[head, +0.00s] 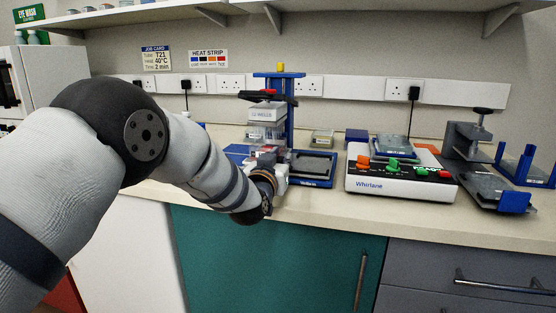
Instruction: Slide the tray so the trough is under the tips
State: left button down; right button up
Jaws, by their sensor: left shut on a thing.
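The pipetting station has a blue column (290,112) and a white multi-channel head (267,112) with a clear part below it, where the tips would be; single tips are too small to make out. Its blue-framed base (312,182) has a dark bed, bare to the right of the head. My left gripper (268,163) is low at the front of the station, below the head, and appears shut on the tray. The arm and wrist hide most of the tray and the fingertips. I cannot make out the trough clearly. My right gripper is not in view.
A white Whirlane unit (400,185) with coloured knobs stands to the right of the station. A grey clamp device (470,145) and a blue stand (525,168) are farther right. A small clear box (322,138) sits behind the base. The front strip of counter is clear.

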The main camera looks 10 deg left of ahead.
pick_arm(q)
jog(key=c, duration=1.5)
grip_release()
jog(key=shift+d+f, duration=0.15)
jog(key=shift+d, duration=0.2)
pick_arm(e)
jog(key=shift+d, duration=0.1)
pick_arm(q)
jog(key=shift+a, duration=0.1)
